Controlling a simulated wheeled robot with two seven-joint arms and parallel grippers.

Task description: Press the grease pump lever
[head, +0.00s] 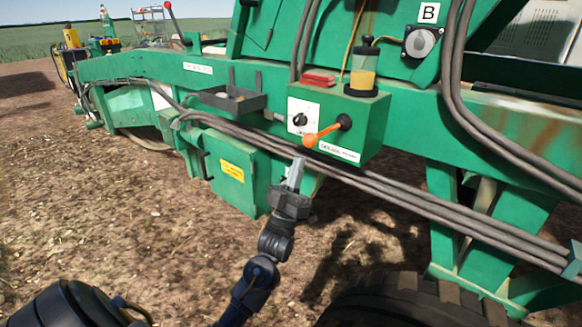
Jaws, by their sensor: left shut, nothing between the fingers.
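The grease pump is a green box (366,128) on the side of the green machine, with a clear reservoir of yellow grease (362,72) on top. Its lever (325,133) has an orange knob at the left end and a dark pivot at the right. The lever slants slightly down to the left across the box front. My left gripper (297,165) is shut and empty, pointing up, below and left of the orange knob. It appears apart from the lever, though the depth gap is hard to judge. My right gripper is not in view.
A dial on a white plate (301,117) sits left of the lever. A small dark tray (233,99) is mounted farther left. Thick hoses (390,190) run just below the pump box. A lower green box (230,170) and a black tire (410,305) flank the open soil.

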